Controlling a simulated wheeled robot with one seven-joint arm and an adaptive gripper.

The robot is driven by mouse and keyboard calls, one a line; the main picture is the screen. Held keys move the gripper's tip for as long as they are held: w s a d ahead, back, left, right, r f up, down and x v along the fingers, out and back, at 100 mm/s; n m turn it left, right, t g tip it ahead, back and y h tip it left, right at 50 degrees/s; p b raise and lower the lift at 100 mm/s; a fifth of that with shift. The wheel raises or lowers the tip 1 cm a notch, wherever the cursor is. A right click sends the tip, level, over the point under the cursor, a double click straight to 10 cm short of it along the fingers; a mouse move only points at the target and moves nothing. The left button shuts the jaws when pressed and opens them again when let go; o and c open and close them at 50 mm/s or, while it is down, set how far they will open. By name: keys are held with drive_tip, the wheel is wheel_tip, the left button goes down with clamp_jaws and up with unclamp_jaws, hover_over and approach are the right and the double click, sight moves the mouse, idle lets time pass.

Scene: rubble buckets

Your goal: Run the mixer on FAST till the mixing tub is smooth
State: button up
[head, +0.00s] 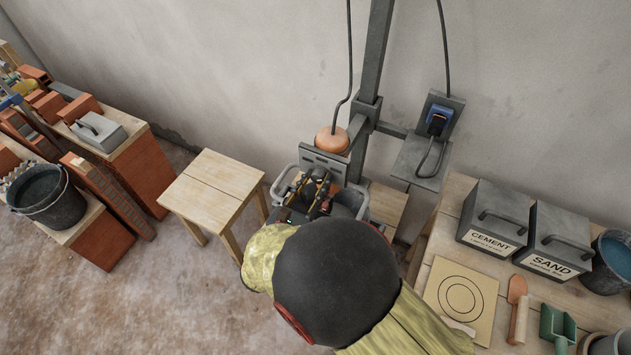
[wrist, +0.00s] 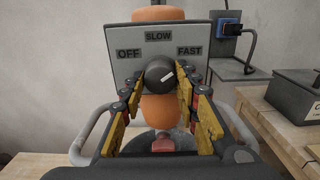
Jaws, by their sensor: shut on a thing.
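The mixer has an orange body (wrist: 165,108) and a grey panel (wrist: 121,74) marked OFF, SLOW and FAST, seen in the wrist view. Its dark round knob (wrist: 157,72) has a white mark that slants up to the right, toward FAST. My gripper (wrist: 158,82) is shut on the knob, with yellow-edged fingers on either side. In the head view my gripper (head: 318,190) is at the panel, and my arm covers much of the area below.
Grey curved handles (wrist: 86,138) flank the mixer. A wooden stool (head: 212,190) stands left. CEMENT (head: 494,218) and SAND (head: 555,243) boxes stand on the right bench. A bucket (head: 47,195) and bricks are far left.

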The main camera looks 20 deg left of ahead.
drive_tip(key=shift+r+n+p, duration=0.1)
drive_tip(key=shift+n+p, duration=0.3)
drive_tip(key=shift+p, duration=0.3)
drive_tip(key=shift+c, duration=0.3)
drive_tip(key=shift+r+n+p, duration=0.1)
drive_tip(key=shift+n+p, duration=0.5)
drive_tip(key=shift+p, duration=0.35)
drive_tip(key=n+p, duration=0.2)
drive_tip(key=p, duration=0.1)
drive_tip(key=shift+n, duration=0.3)
drive_tip(key=n+p, duration=0.6)
drive_tip(key=p, duration=0.1)
drive_tip(key=n+p, duration=0.4)
drive_tip(key=n, duration=0.1)
drive_tip(key=shift+d+n, duration=0.1)
drive_tip(key=shift+n, duration=0.2)
drive_tip(key=n+p, duration=0.3)
drive_tip(key=n, duration=0.2)
drive_tip(key=shift+n, duration=0.3)
drive_tip(key=o, duration=1.1)
